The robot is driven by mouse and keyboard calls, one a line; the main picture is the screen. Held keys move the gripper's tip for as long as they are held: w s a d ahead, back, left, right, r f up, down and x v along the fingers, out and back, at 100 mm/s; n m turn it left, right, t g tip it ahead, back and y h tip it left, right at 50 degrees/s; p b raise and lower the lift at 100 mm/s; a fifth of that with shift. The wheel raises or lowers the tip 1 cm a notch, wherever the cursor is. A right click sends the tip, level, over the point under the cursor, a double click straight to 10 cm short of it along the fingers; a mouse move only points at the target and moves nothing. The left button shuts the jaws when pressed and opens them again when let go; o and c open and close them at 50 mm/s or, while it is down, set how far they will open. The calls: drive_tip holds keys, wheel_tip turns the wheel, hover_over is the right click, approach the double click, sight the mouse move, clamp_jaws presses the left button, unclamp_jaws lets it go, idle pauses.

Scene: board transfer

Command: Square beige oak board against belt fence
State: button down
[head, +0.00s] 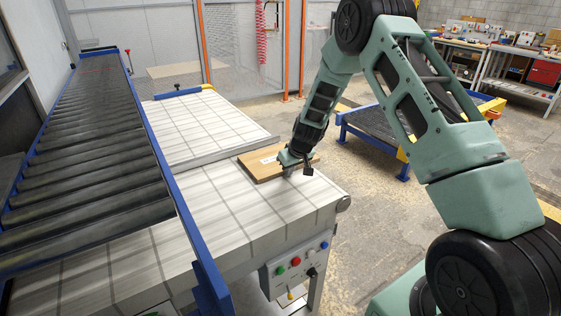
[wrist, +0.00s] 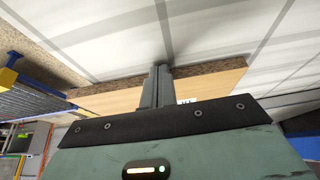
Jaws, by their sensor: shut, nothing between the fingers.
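The beige oak board (head: 259,169) lies flat on the belt, with a pale label on top. Its far edge runs close along the grey belt fence (head: 215,153); I cannot tell whether they touch along the whole length. My gripper (head: 287,173) is low at the board's near side and partly covers it. In the wrist view, the shut, empty fingers (wrist: 160,72) cross in front of the board (wrist: 110,101), their tips by its speckled edge. Contact with that edge is unclear. The gripper body hides much of the board there.
The white belt (head: 200,200) is clear on both sides of the fence. A roller conveyor (head: 95,150) with a blue rail runs along the left. A control panel (head: 296,268) is on the belt's front end. A blue-framed roller stand (head: 380,132) stands behind to the right.

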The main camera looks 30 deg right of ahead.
drive_tip(key=shift+w, duration=1.8)
drive_tip(key=shift+a, duration=0.1)
drive_tip(key=shift+s, duration=1.25)
wheel_tip(320, 180, up, 7)
drive_tip(key=p, duration=0.3)
drive_tip(key=shift+p, duration=0.3)
